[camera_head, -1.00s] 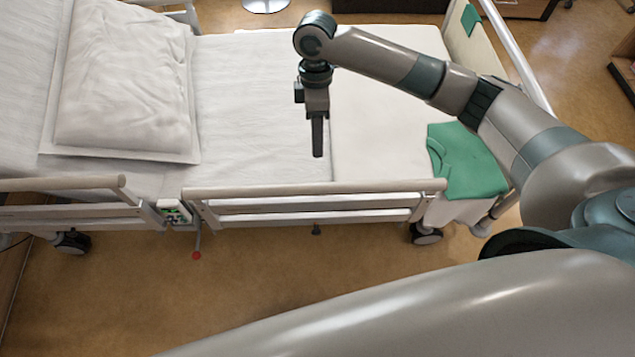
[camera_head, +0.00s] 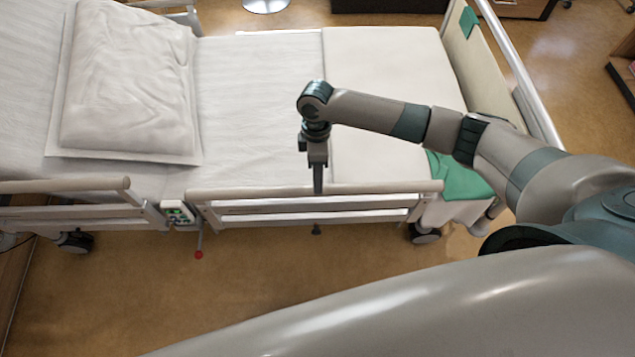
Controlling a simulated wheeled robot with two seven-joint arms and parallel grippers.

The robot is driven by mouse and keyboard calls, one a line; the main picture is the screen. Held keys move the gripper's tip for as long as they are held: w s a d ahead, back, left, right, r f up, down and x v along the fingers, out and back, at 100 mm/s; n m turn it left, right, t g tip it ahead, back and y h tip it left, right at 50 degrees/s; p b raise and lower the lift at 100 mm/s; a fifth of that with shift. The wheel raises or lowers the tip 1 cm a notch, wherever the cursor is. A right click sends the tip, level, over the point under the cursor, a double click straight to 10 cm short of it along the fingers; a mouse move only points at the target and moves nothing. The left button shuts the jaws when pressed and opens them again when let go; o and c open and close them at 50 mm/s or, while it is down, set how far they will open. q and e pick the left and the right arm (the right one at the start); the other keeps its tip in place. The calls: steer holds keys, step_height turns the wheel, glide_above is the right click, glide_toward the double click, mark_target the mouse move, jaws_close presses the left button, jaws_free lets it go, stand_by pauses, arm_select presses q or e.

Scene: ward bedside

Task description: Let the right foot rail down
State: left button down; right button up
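The foot rail (camera_head: 255,192) on the near side of the bed is up, a pale top bar with lower bars beneath it. A lever with a red knob (camera_head: 198,254) hangs below its left end. My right gripper (camera_head: 318,188) points down at the middle of the top bar, its tips overlapping the bar in the picture. I cannot tell whether they touch it. The fingers are seen edge-on, so their opening does not show. My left gripper is out of view.
The head-side rail (camera_head: 65,185) stands to the left, with a control panel (camera_head: 179,213) between the rails. Bare floor (camera_head: 120,290) lies in front.

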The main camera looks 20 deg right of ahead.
steer(key=shift+s+a+f+p, duration=0.15)
steer(key=shift+s+f, duration=0.1)
steer(key=shift+f, duration=0.95)
steer(key=shift+s+f+p, duration=0.15)
steer(key=shift+s+f, duration=0.05)
steer(key=shift+f, duration=0.95)
steer(key=shift+c, duration=0.4)
jaws_close()
